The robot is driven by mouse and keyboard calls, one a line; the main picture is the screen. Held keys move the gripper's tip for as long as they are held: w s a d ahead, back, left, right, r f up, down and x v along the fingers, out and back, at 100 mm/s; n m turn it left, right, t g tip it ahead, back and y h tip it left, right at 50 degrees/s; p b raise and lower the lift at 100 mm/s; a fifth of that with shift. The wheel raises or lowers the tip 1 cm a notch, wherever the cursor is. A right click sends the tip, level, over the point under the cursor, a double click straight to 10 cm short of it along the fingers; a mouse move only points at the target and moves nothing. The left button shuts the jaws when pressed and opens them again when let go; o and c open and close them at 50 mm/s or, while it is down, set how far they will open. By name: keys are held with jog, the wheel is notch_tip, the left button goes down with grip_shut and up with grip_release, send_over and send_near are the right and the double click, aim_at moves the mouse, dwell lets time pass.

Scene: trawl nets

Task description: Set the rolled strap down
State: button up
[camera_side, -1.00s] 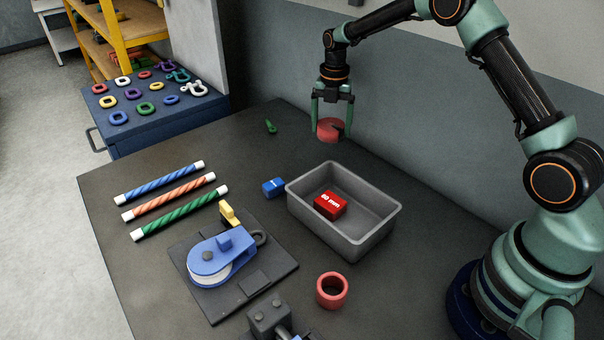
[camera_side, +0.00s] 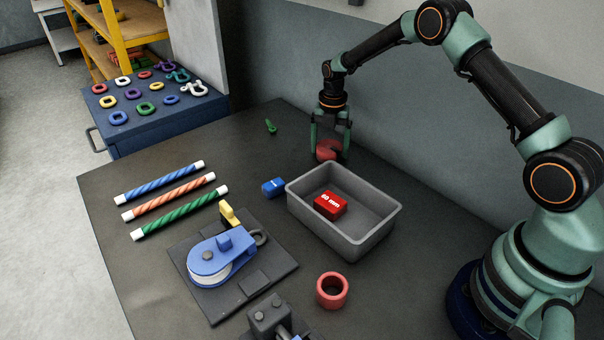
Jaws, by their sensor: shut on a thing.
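The rolled strap (camera_side: 326,151) is a red roll at the back of the dark bench (camera_side: 240,150), behind the grey bin. My gripper (camera_side: 330,150) points down and is shut on the rolled strap, with a finger on each side. The strap is low, at or just above the bench top; I cannot tell whether it touches. The fingers hide part of it.
A grey bin (camera_side: 368,245) with a red labelled block (camera_side: 330,205) stands just in front. A blue block (camera_side: 273,187) is at its left, a red ring (camera_side: 332,290) in front. A blue pulley block (camera_side: 222,257) and striped rods (camera_side: 168,197) lie left. A small green piece (camera_side: 270,126) lies behind.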

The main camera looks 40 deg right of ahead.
jog(key=o, duration=1.4)
notch_tip(320, 180, up, 12)
notch_tip(320, 180, up, 8)
jog(key=m+t, duration=0.1)
jog(key=m, duration=0.5)
send_over(328, 147)
jog(key=s+a, duration=0.2)
jog(key=s, duration=0.2)
jog(key=s+a+r+m+t, duration=0.1)
jog(key=s+a+m, duration=0.1)
jog(key=s+m, duration=0.4)
jog(key=s+a+r+m+t, duration=0.2)
jog(key=s+m, duration=0.4)
jog(key=s, duration=0.1)
jog(key=s+a+r+m+t, duration=0.1)
jog(key=s+a+m, duration=0.1)
jog(key=s+m, duration=0.4)
jog(key=shift+s+r+m+t, duration=0.15)
jog(key=shift+r+m+t, duration=0.15)
jog(key=shift+m, duration=0.2)
